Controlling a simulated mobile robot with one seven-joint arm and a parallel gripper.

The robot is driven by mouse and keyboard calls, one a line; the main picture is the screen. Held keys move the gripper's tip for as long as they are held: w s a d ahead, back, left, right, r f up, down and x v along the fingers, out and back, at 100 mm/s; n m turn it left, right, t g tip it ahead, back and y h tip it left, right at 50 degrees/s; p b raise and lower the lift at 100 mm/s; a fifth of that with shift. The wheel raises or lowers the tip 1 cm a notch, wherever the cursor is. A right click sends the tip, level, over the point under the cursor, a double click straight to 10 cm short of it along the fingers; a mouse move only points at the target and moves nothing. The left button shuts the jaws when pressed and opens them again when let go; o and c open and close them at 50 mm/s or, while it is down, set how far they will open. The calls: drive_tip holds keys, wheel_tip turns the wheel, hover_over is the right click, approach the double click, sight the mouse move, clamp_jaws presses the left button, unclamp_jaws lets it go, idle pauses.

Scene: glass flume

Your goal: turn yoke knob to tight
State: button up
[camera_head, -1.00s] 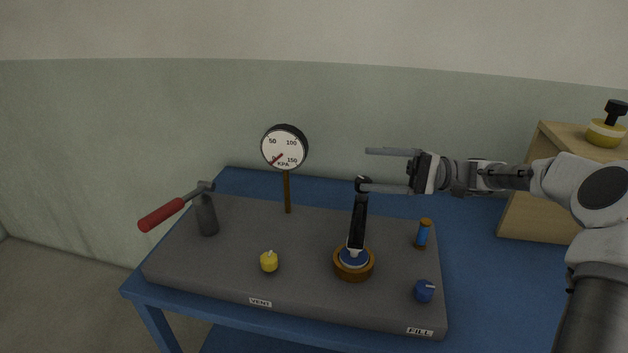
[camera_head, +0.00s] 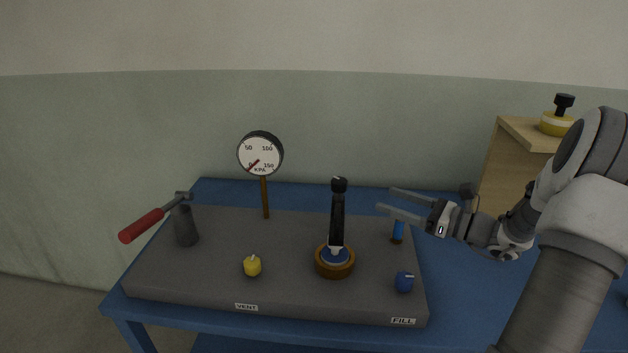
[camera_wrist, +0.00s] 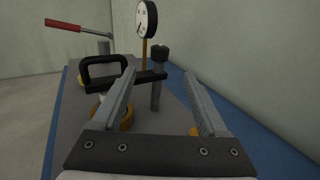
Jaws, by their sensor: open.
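The black yoke (camera_head: 337,222) stands upright on the wooden-ringed seat (camera_head: 335,266) of the grey bench slab. The dark round yoke knob (camera_head: 339,184) appears at its top. In the wrist view, the yoke shows a looped handle (camera_wrist: 86,75) and a crossbar, with a dark-topped post, apparently the knob (camera_wrist: 159,52), at the bar's right end. My gripper (camera_head: 384,198) is open and empty, right of the yoke and apart from it. In the wrist view my gripper's fingers (camera_wrist: 159,76) frame the post, which lies beyond them. Any tightness marking is too small to read.
A pressure gauge (camera_head: 260,155) stands behind the yoke. A red-handled lever (camera_head: 142,225) is at left. A yellow vent knob (camera_head: 252,266), a blue fill knob (camera_head: 403,282) and a blue cylinder (camera_head: 397,231) are on the slab. A wooden box (camera_head: 488,175) is at right.

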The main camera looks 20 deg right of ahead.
sight(339, 185)
drive_tip(key=b+x, duration=0.1)
drive_tip(key=x, duration=1.6)
clamp_jaws()
